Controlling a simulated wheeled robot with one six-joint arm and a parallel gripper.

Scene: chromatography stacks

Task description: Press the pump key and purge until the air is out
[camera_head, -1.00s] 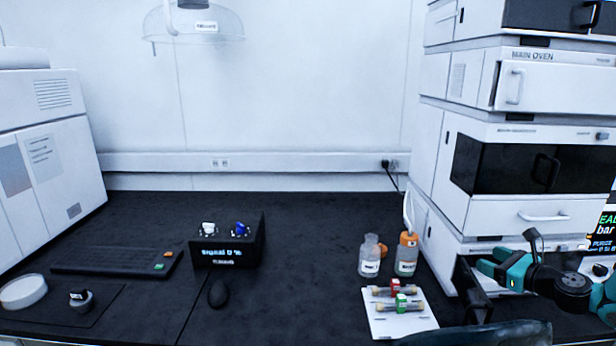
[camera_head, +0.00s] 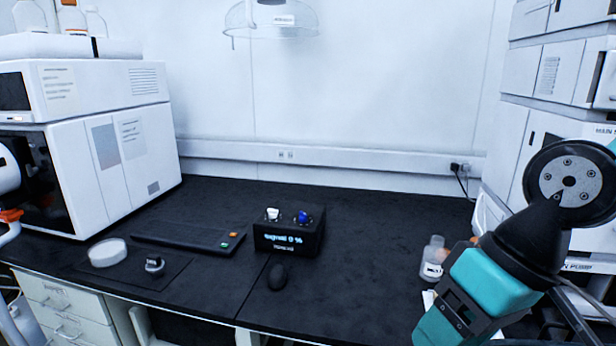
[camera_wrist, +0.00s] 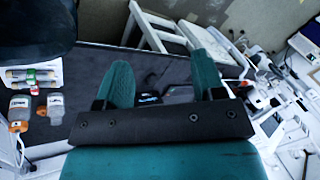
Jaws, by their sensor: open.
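The pump (camera_head: 577,267), a white unit at the base of the right stack, shows only a strip of its front, with the label PUMP, at the right edge of the head view. My arm covers much of that stack. I cannot make out the pump key or any pump display in the present frames. In the wrist view my gripper (camera_wrist: 160,75) has two teal fingers spread apart with nothing held between them. In the head view my teal and black arm fills the lower right, and the fingertips cannot be made out there.
A black signal box (camera_head: 288,238) with a white and a blue knob stands mid-bench. A clear bottle (camera_head: 433,258) stands beside my arm. A white instrument (camera_head: 95,150) fills the left. The bench behind the box is clear.

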